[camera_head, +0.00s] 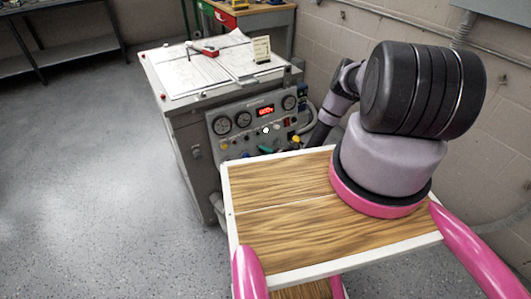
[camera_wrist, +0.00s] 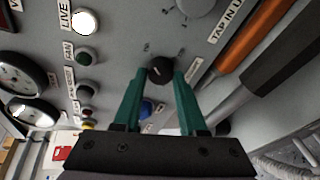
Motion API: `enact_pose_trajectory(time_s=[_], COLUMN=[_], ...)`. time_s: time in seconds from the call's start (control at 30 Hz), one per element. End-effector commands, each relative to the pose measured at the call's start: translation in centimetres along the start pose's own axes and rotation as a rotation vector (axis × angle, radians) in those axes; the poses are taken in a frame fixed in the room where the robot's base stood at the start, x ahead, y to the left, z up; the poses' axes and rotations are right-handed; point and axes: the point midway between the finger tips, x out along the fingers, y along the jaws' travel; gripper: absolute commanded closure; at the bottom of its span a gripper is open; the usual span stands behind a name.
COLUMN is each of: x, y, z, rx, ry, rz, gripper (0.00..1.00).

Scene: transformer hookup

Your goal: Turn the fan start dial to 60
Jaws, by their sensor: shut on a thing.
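In the wrist view a round black dial (camera_wrist: 160,69) with a pale pointer mark sits on the grey panel, with small scale marks around it. The marks are too small to read, so I cannot tell its exact setting. The green fingers of my gripper (camera_wrist: 158,84) stand on either side of the dial and are closed on it. In the head view the grey control panel (camera_head: 245,112) is on the front of the cabinet; the dial cannot be made out there.
The panel carries a lit LIVE lamp (camera_wrist: 85,21), a FAN button (camera_wrist: 84,55), a blue knob (camera_wrist: 146,108) and gauges (camera_wrist: 33,112). An orange-handled bar (camera_wrist: 252,42) lies close to the right of my fingers. Papers (camera_head: 205,68) cover the cabinet top. Open floor lies left.

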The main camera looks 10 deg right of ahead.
Motion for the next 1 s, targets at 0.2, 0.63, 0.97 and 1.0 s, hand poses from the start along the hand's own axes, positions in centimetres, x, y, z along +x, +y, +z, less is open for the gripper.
enact_pose_trajectory(time_s=[0.2,0.63,0.97,1.0], x=[-0.09,-0.1,-0.04,-0.04], y=[-0.05,-0.05,-0.02,-0.02], z=[-0.04,-0.18,-0.25,-0.27], rx=[-0.199,-0.597,-0.904,-0.94], ry=[-0.013,-0.039,-0.059,-0.062], rz=[-0.047,-0.137,-0.204,-0.212], gripper=[1.0,1.0,1.0,1.0])
